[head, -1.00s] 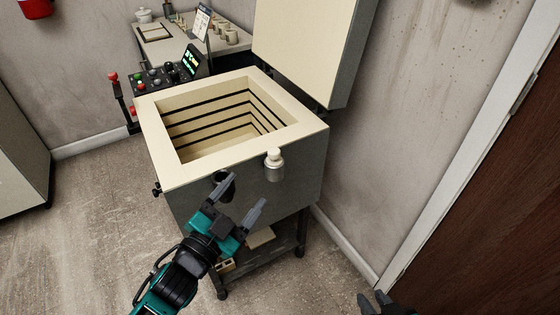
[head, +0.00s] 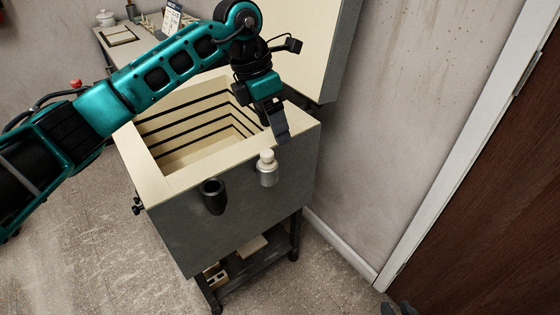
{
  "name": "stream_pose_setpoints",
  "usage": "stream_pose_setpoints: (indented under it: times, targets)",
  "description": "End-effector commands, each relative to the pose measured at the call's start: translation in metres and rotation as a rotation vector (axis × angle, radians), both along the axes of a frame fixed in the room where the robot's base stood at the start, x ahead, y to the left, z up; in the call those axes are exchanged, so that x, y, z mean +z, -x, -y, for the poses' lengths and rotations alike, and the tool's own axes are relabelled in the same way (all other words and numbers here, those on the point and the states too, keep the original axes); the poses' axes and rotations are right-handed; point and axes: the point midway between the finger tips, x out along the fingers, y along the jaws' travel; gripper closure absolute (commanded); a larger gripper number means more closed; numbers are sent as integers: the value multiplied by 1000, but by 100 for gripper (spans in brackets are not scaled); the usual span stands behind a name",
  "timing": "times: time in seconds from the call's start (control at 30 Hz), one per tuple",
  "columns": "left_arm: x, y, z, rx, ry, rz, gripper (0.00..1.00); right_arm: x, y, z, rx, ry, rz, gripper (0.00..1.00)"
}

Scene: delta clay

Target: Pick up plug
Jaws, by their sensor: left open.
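The plug (head: 267,157) is a small cream piece with a rounded top. It sits upright in a grey metal cup (head: 267,176) on the front of the kiln (head: 235,225). My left gripper (head: 278,134) points down from above, just over and slightly right of the plug, apart from it in the picture. It is open and seen nearly edge-on, so the gap between its fingers is hard to see. Only the dark tips of my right gripper (head: 400,308) show at the bottom edge, far from the plug.
A dark open tube (head: 213,196) sticks out of the kiln front, left of the cup. The kiln's raised lid (head: 315,45) stands close behind my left gripper. A door (head: 490,200) is at the right. A side table (head: 120,42) stands behind.

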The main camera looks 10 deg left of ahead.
Motion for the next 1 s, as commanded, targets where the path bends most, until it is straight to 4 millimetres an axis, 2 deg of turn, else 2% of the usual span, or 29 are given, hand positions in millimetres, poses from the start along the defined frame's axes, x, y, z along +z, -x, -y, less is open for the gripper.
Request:
stream_pose_setpoints:
  times: [0.03, 0.1, 0.23, 0.53, 0.87, 1.0]
  targets:
    - [8, -6, -15, 14, -64, 20, 30, -2, 0, 0, 1, -1, 0, 69]
    - [15, -11, -29, 29, -128, 32, 30, -2, 0, -1, 2, -1, -1, 69]
    - [13, -14, -39, 41, -173, 38, 30, -3, 0, -1, 2, -2, 1, 69]
    - [-40, -17, -33, 39, -170, 36, 30, -4, -2, -3, 4, -5, 4, 69]
    - [-64, -19, -30, 39, -168, 37, 30, 0, -4, -5, 6, -10, 12, 69]
    - [-84, -18, -28, 38, -167, 35, 30, -2, -4, -5, 7, -10, 11, 69]
